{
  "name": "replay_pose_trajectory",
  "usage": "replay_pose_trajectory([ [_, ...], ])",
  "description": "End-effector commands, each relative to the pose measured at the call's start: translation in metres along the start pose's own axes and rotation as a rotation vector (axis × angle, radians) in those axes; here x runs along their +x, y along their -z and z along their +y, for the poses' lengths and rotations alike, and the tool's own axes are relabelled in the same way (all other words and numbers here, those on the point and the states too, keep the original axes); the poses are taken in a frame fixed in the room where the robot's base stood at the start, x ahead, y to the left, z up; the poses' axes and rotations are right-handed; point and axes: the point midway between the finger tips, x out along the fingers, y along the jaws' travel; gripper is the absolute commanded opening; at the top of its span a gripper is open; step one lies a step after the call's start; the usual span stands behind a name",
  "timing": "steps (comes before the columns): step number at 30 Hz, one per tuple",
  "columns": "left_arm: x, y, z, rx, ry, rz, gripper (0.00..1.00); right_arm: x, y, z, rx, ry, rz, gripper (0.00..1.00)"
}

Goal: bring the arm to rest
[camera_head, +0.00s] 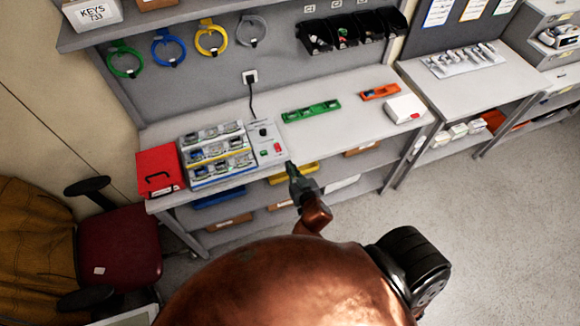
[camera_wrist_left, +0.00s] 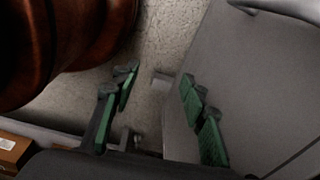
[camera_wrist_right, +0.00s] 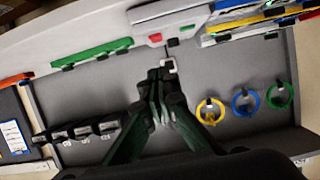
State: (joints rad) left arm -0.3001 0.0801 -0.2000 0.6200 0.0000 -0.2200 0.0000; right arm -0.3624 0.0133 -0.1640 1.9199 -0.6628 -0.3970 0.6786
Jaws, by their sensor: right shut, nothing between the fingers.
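My right gripper (camera_head: 290,166) is in front of the workbench (camera_head: 345,127), near its front edge and the grey control box (camera_head: 265,146). Its copper arm comes up from the bottom of the head view. In the right wrist view the fingers of this gripper (camera_wrist_right: 160,78) are together with nothing between them. My left gripper is outside the head view. In the left wrist view this gripper (camera_wrist_left: 158,105) has its green-padded fingers wide apart and empty, over speckled floor and a grey surface.
A rack of infusion pumps (camera_head: 217,153) and a red case (camera_head: 160,170) stand at the bench's left. Green (camera_head: 311,111) and orange (camera_head: 380,92) trays and a white box (camera_head: 404,108) lie right. A dark red chair (camera_head: 118,247) stands lower left; floor at right is clear.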

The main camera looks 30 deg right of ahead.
Motion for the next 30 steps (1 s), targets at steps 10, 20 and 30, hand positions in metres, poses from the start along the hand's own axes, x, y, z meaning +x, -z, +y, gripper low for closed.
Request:
replay_pose_trajectory([
  [10,0.0,0.0,0.0,0.0,0.0,0.0,0.4,0.0,0.0,0.0,0.0,0.0,0.0,0.0],
  [20,0.012,-0.001,0.001,0.0,0.0,0.0,0.4,0.014,-0.062,-0.003,-0.027,0.018,-0.082,0.0],
  [30,0.053,-0.007,0.003,0.0,-0.002,-0.003,0.4,0.022,-0.307,-0.003,-0.127,0.091,-0.405,0.0],
])
